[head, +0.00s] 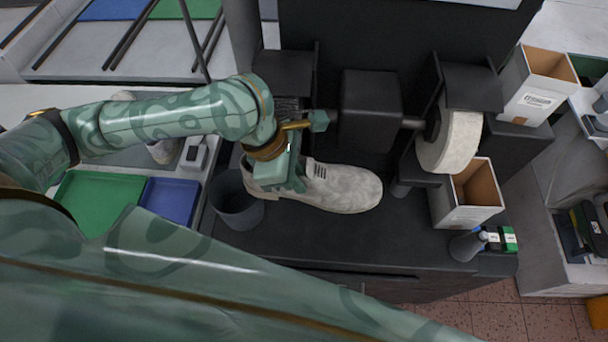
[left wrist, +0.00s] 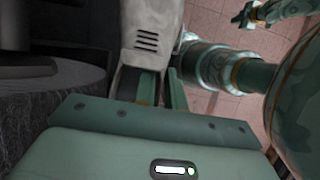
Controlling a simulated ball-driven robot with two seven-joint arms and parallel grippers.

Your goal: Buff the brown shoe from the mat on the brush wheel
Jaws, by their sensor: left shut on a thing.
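A pale grey-beige shoe (head: 340,188), not clearly brown in this light, is held level above the dark bench in front of the grinding machine. My left gripper (head: 287,178) is shut on its heel end; the left wrist view shows the shoe (left wrist: 146,40) between the fingers (left wrist: 160,92). A dark wheel (head: 288,104), apparently the brush, is at the machine's left end, largely hidden by my arm. The shoe is in front of and below it; contact cannot be told. A second shoe (head: 163,151) is partly hidden on the grey mat (head: 128,157). My right gripper (left wrist: 252,14) seems to show small in the left wrist view.
A pale wheel (head: 455,140) is at the machine's right end. A dark bin (head: 238,207) stands left of the held shoe. Green (head: 97,205) and blue (head: 170,200) trays lie further left. An open box (head: 467,195) and a bottle (head: 467,245) stand right.

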